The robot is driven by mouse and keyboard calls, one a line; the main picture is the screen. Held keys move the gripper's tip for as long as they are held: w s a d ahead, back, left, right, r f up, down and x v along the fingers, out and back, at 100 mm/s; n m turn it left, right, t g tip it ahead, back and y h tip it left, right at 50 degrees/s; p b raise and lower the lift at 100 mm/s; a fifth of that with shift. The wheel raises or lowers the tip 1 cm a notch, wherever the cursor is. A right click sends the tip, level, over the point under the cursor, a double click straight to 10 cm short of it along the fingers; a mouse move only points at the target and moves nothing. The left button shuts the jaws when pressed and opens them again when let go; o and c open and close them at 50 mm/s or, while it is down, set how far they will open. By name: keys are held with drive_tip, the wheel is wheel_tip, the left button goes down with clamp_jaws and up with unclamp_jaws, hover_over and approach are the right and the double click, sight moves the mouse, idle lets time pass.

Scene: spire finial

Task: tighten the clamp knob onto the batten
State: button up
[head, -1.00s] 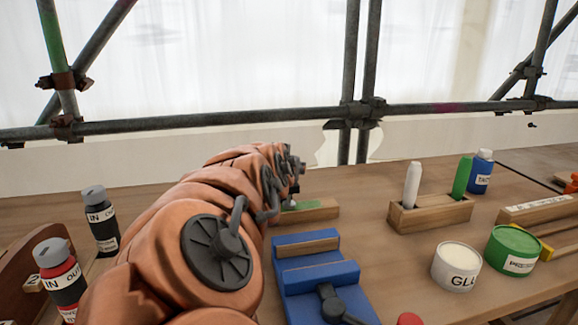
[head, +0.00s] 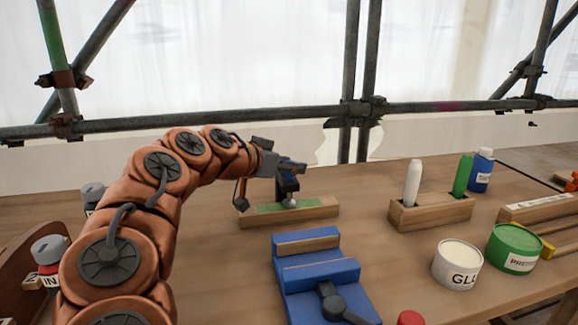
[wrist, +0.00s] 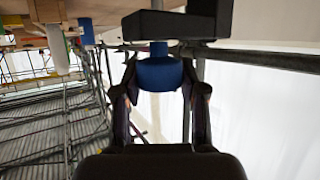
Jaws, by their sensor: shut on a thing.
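The wooden batten (head: 318,211) with a green patch on top lies near the middle of the bench in the head view. My gripper (head: 288,167) is at the top of this blue part. In the wrist view, a rounded blue piece, which looks like the clamp knob (wrist: 158,74), sits between the fingers of my gripper (wrist: 160,88). The fingers are shut on it. The full clamp outline is partly hidden.
A blue vise (head: 315,270) stands in front of the batten. A wooden holder (head: 430,214) with white and green sticks is to the right, near a glue tub (head: 457,266) and a green tub (head: 515,249). Scaffold pipes cross behind the bench.

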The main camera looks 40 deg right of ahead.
drive_tip(key=shift+m+g+p, duration=0.85)
drive_tip(key=shift+m+g, duration=0.75)
drive_tip(key=shift+g, duration=0.3)
drive_tip(key=m+g+p, duration=0.1)
drive_tip(key=g+p, duration=0.1)
drive_tip(key=shift+r+m+p, duration=0.15)
drive_tip(key=shift+m+p, duration=0.25)
drive_tip(key=shift+m+g+y+p, duration=0.3)
drive_tip(key=shift+g+p, duration=0.1)
drive_tip(key=shift+p, duration=0.35)
drive_tip(key=m+g+y+p, duration=0.2)
drive_tip(key=m+g+p, duration=0.2)
drive_tip(key=p, duration=1.1)
drive_tip(key=shift+r, duration=0.1)
drive_tip(key=m+g+y+p, duration=0.1)
drive_tip(key=p, duration=0.5)
drive_tip(key=shift+f+m+g+p, duration=0.35)
drive_tip(key=shift+m+g+p, duration=0.05)
drive_tip(key=shift+p, duration=0.15)
drive_tip(key=o, duration=1.2)
drive_tip(key=shift+c, duration=0.2)
drive_tip(key=shift+r, duration=0.1)
